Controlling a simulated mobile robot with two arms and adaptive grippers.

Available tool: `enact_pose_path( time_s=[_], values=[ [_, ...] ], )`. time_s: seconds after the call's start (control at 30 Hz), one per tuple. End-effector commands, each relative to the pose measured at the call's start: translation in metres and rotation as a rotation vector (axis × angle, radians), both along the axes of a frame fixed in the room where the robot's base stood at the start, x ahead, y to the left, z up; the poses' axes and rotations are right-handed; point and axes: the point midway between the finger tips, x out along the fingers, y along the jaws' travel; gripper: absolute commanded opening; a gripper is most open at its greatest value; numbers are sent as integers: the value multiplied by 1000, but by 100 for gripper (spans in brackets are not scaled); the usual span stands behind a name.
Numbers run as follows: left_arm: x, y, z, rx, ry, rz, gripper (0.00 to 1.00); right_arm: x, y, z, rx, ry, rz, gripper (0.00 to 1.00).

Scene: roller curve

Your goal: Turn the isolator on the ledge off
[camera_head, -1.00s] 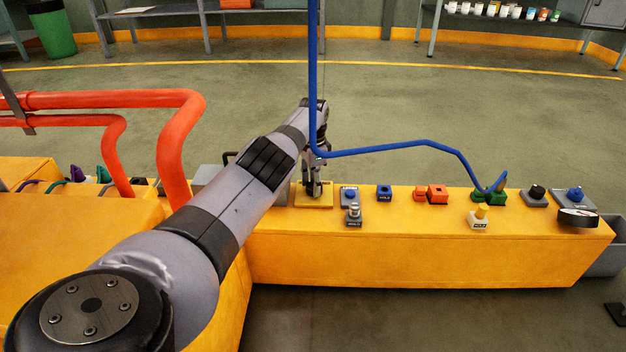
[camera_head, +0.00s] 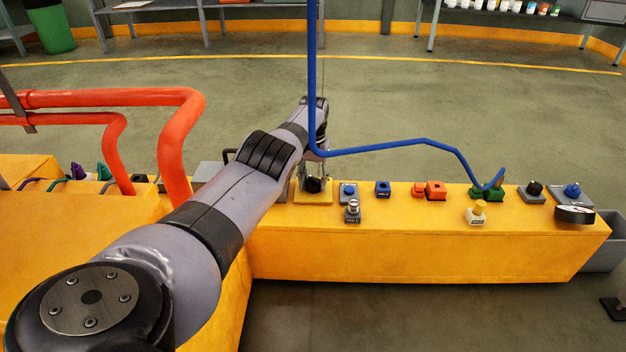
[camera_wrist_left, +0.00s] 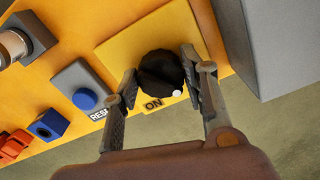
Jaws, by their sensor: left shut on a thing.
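The isolator is a round black knob (camera_wrist_left: 160,70) with a white dot, on a yellow plate (camera_wrist_left: 120,45). The dot sits near the printed word ON. In the head view the knob (camera_head: 313,184) stands on its plate (camera_head: 313,198) at the left part of the yellow ledge (camera_head: 420,250). My left gripper (camera_wrist_left: 160,82) has one finger on each side of the knob and is shut on it. It also shows in the head view (camera_head: 313,174), where its fingers are small and partly hidden. My right gripper is not in view.
A blue push button (camera_head: 348,189) on a grey base stands just right of the isolator, with a silver-topped control (camera_head: 352,210) in front. A grey box (camera_wrist_left: 280,45) borders the plate. Orange pipes (camera_head: 175,140) rise at left, and a blue pipe (camera_head: 390,146) runs above the ledge.

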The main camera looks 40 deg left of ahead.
Motion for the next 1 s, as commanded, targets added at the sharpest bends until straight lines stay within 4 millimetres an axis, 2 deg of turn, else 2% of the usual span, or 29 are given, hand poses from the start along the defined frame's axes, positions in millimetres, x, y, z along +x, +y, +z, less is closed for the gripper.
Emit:
enact_pose_path(
  time_s=[0.33,0.9,0.93,1.0],
  values=[
    [0,-1,0,0,0,144,12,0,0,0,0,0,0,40],
    [0,0,0,0,0,172,12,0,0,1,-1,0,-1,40],
    [0,0,0,0,0,172,42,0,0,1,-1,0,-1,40],
    [0,0,0,0,0,171,47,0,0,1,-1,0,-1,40]
  ],
)
